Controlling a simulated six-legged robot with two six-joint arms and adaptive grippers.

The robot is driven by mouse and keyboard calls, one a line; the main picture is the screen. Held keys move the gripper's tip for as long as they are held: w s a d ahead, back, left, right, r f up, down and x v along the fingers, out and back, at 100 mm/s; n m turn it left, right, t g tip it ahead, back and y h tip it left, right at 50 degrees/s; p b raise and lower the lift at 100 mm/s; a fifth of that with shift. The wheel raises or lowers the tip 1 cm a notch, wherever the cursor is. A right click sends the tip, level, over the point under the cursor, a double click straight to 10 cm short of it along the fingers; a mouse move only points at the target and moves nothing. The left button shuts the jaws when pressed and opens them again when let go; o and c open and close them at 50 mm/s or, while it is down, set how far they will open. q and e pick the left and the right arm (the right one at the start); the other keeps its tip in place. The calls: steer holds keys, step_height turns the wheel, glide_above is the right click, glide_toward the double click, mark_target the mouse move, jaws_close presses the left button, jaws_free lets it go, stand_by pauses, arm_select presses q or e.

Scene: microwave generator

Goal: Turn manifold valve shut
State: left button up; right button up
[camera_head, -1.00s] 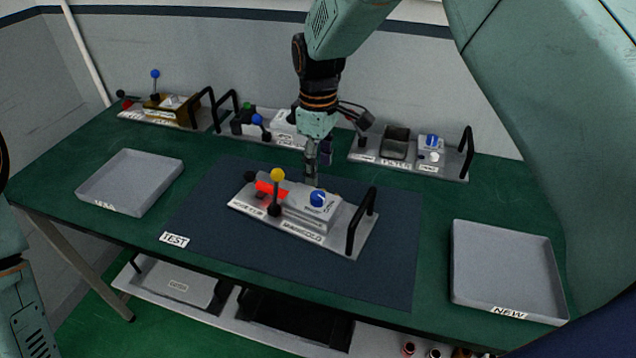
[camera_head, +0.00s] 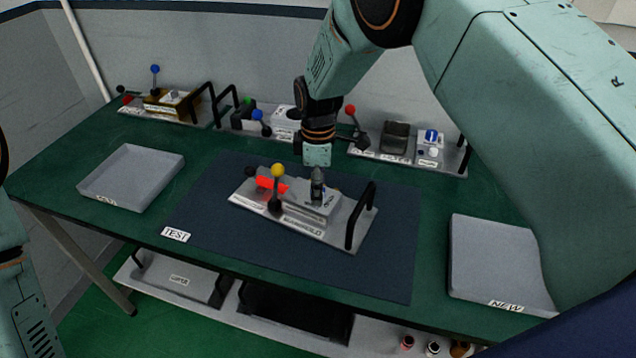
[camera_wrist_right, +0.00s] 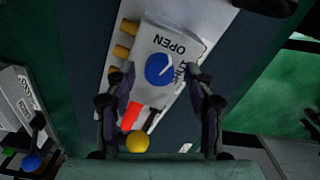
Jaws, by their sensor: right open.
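The manifold block (camera_head: 318,205) sits on a metal plate on the dark test mat, and "OPEN" is printed on its top in the right wrist view. Its round blue valve knob (camera_wrist_right: 158,69) has a white mark and shows between my right fingers in that view. My right gripper (camera_head: 318,193) is open, pointing down over the block, and hides the knob in the head view. In the wrist view its fingers (camera_wrist_right: 160,74) stand on either side of the knob, with gaps; contact cannot be seen. My left gripper is out of view.
A yellow-ball lever (camera_head: 277,172) and a glowing red bar (camera_head: 271,184) stand left of the block. A black handle (camera_head: 360,215) rises at the plate's right. Grey trays stand left (camera_head: 108,197) and right (camera_head: 480,283). Other fixtures line the back.

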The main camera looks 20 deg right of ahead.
steer(key=shift+f, duration=0.15)
steer(key=shift+c, duration=0.4)
jaws_close()
